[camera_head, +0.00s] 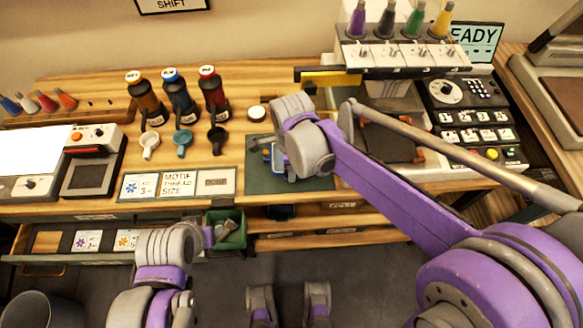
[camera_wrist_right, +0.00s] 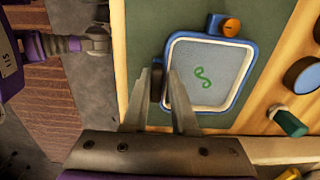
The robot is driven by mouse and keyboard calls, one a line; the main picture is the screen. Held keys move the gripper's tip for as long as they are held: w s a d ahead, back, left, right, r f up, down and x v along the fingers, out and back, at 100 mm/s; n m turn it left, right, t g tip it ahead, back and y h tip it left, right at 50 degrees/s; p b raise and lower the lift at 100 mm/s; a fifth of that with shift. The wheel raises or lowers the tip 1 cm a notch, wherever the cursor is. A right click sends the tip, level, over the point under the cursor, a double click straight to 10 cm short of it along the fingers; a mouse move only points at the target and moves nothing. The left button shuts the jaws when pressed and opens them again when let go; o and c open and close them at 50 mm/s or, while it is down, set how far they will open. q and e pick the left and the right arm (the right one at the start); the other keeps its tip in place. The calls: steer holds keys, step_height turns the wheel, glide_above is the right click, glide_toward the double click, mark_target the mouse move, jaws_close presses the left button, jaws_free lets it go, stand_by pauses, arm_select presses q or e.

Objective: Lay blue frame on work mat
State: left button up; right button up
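The blue frame (camera_wrist_right: 243,92) is a rounded rectangle around grey fabric with a green squiggle. An orange knob sits on its top edge. In the right wrist view it appears flat over the green work mat (camera_wrist_right: 152,28); I cannot tell whether it touches. In the head view the frame (camera_head: 267,150) is mostly hidden by my right gripper, over the mat (camera_head: 262,182). My right gripper (camera_wrist_right: 164,72) has its fingertips close together around the frame's dark left tab; whether they clamp it is unclear. My left gripper (camera_head: 209,236) is near the table's front, its fingers unclear.
Three dark bottles (camera_head: 178,95) and small scoops (camera_head: 183,142) stand left of the mat. Label cards (camera_head: 165,184) lie on the table. The embroidery machine (camera_head: 400,55) with thread cones is behind right. A green bin (camera_head: 228,232) and an open drawer (camera_head: 75,242) are at the front.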

steer(key=o, duration=0.5)
steer(key=shift+c, duration=0.2)
step_height(320, 180, up, 12)
steer(key=p, duration=0.1)
steer(key=shift+p, duration=0.35)
steer(key=s+d+f+n+t, duration=0.2)
steer(key=s+d+f+n, duration=0.3)
steer(key=s+d+n, duration=0.2)
steer(key=s+d+f+n+t, duration=0.3)
steer(key=s+d+n, duration=0.4)
steer(key=n, duration=0.4)
steer(key=shift+s+d+f, duration=0.3)
steer(key=shift+d+f, duration=0.15)
steer(key=shift+f, duration=0.45)
